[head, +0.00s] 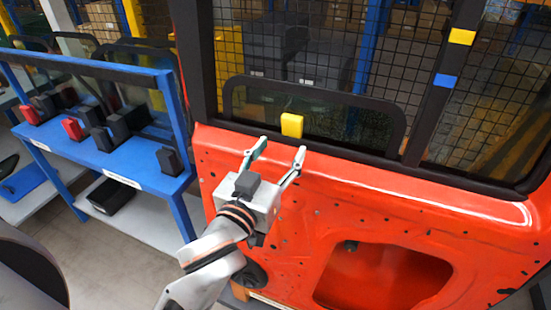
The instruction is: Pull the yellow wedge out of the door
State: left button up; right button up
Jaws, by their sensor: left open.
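The yellow wedge (291,125) is a small block at the lower edge of the door's window opening, on the dark frame above the red panel. The door (350,200) is bright red with a black window frame. My left gripper (277,150) is open and empty, its two fingers pointing up toward the wedge. The fingertips appear just below the wedge, one on each side in the picture; no contact is visible. My right gripper is not in view.
A blue rack (100,165) with several black and red parts stands to the left. Another yellow block (462,37) and a blue block (445,81) sit on the dark pillar at upper right. A black mesh (400,50) is behind the door.

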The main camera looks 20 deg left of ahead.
aim_at(291, 125)
pick_arm(q)
jog(key=w, duration=0.6)
jog(key=shift+d+f, duration=0.1)
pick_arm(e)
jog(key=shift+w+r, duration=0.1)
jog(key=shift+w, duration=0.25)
pick_arm(q)
jog(key=c, duration=1.4)
jog(key=shift+c, duration=0.2)
jog(key=shift+r+p, duration=0.3)
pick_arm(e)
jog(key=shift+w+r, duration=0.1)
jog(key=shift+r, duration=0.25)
pick_arm(q)
jog(key=shift+r+p, duration=1.15)
jog(key=shift+p, duration=0.15)
jog(key=shift+r+p, duration=1.3)
jog(key=shift+p, duration=0.15)
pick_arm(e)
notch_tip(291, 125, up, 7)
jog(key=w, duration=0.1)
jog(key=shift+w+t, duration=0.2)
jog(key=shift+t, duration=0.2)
